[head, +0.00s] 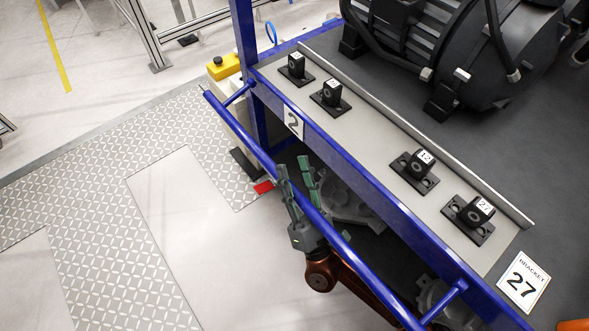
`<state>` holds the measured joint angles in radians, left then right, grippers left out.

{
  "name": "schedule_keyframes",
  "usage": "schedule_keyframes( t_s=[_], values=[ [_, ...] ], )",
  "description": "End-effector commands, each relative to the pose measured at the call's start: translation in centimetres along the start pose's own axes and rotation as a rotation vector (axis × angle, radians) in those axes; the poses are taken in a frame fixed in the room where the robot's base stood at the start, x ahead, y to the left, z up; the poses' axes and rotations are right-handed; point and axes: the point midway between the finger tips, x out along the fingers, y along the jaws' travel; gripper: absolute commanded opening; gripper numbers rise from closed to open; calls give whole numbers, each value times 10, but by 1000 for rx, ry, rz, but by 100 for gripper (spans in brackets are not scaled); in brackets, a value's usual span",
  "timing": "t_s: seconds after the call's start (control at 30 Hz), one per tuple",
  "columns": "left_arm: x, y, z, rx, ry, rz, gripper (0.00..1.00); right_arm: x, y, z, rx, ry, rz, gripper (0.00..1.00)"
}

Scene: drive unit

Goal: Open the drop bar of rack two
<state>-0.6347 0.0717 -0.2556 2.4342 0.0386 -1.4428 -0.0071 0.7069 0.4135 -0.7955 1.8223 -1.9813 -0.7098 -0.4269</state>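The blue drop bar (235,127) runs slantwise along the front of the blue rack marked with a 2 plate (293,122). Short blue arms join it to the rack near both ends, and it stands out from the shelf front.
Several black brackets with number tags stand on the grey shelf strip (375,140). A dark motor (455,50) sits behind them. Grey castings (350,205) lie on the lower level behind the bar. A yellow-topped box (224,67) stands by the rack post.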

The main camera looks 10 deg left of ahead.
Motion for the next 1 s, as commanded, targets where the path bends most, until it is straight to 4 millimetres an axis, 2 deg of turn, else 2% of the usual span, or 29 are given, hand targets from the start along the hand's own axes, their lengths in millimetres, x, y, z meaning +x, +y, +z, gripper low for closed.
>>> schedule_keyframes(
  t_s=[0.17,0.4,0.6,0.8,1.0],
  values=[
    [0,0,0,0,-1,-1,40,-23,2,2,-2,-2,2,37],
    [0,-1,1,-1,-2,-1,40,-75,0,0,-2,1,0,37],
    [0,-1,1,-1,-2,-1,40,-106,-1,-1,-1,2,-2,37],
    [0,-1,1,-1,-2,-2,40,-118,-1,0,0,1,-1,37],
    [0,-1,1,-1,-2,-2,40,-119,-1,0,0,0,-1,37]
  ],
)
